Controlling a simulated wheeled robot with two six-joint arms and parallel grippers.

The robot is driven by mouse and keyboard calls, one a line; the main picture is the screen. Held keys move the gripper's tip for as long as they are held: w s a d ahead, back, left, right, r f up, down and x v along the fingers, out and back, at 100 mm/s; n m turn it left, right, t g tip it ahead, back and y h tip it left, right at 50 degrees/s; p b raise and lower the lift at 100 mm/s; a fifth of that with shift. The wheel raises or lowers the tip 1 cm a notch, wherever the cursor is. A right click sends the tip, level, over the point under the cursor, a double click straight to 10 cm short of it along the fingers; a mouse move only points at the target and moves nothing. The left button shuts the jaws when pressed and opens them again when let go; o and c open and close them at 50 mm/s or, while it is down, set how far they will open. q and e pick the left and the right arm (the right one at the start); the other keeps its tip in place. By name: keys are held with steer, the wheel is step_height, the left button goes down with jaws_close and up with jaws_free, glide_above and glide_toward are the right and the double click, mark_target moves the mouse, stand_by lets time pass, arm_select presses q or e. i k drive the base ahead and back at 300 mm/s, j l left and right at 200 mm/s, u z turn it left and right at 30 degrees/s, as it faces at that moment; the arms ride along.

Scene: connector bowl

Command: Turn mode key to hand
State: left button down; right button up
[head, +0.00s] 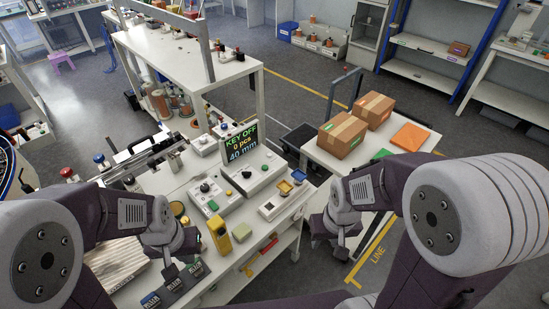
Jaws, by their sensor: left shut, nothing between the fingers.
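A black display (242,144) on the bench reads KEY OFF, 0 pcs, 40 mm. In front of it stands a pale control box (262,179) with a dark knob and a green button. A second pale box (222,203), with a black knob (204,187) and a green button, is to its left. I cannot tell which knob is the mode key. My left gripper (170,259) is shut and empty, low over the front left of the bench, apart from both boxes. My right gripper (333,245) hangs off the bench's right side; its fingers are too unclear to judge.
Black labelled blocks (174,284) lie near my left gripper. A side table (371,158) holds cardboard boxes.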

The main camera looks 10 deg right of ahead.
mark_target(246, 174)
steer(key=i+l+u, duration=0.1)
steer(key=u, duration=0.3)
steer(key=l+u, duration=0.45)
steer(key=i+l+u, duration=0.1)
steer(key=u, duration=0.3)
steer(key=l+u, duration=0.45)
steer(key=j, duration=0.1)
